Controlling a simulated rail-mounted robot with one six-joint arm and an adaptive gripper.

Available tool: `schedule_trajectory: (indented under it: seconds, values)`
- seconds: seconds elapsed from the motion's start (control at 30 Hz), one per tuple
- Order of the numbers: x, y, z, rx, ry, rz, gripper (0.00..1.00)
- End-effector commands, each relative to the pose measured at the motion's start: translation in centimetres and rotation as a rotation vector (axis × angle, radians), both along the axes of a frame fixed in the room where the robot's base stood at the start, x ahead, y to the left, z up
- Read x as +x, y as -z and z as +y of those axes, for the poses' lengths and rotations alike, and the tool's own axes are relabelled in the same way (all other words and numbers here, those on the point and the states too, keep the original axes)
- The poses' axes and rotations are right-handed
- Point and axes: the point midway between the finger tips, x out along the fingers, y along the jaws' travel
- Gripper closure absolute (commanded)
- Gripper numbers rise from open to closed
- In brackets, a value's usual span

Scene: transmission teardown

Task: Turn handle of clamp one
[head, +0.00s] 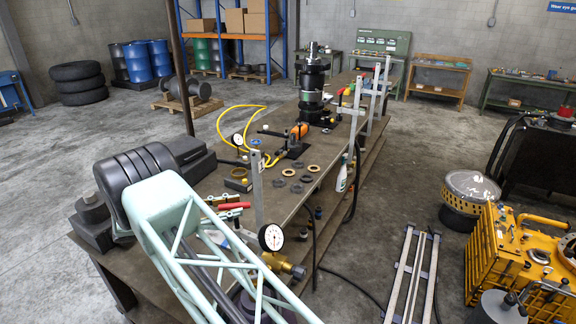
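Grey upright bars that look like clamps stand along the right edge of the long workbench (322,201). The nearest upright (257,188) stands at the near end, close to a round dial gauge (271,238). Another upright (356,103) and a taller one (373,100) stand farther back along the same edge. I cannot tell which is clamp one, and no clamp handle is clear enough to read its position. My gripper is not in view. Part of the near end of the bench is hidden.
Dark rings (297,188), a yellow hose (222,124), an orange tool (299,131) and a black stacked assembly (314,90) are on the bench. A white spray bottle (343,178) is at its right edge. A yellow housing (498,262) and metal rails (412,275) stand to the right.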

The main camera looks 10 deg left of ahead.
Motion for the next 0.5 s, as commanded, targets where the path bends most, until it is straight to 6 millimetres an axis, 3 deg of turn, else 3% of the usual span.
schedule_trajectory:
  seconds: [0.5]
  values:
    - [-0.15, -0.25, -0.07, -0.002, -0.163, 0.002, 0.74]
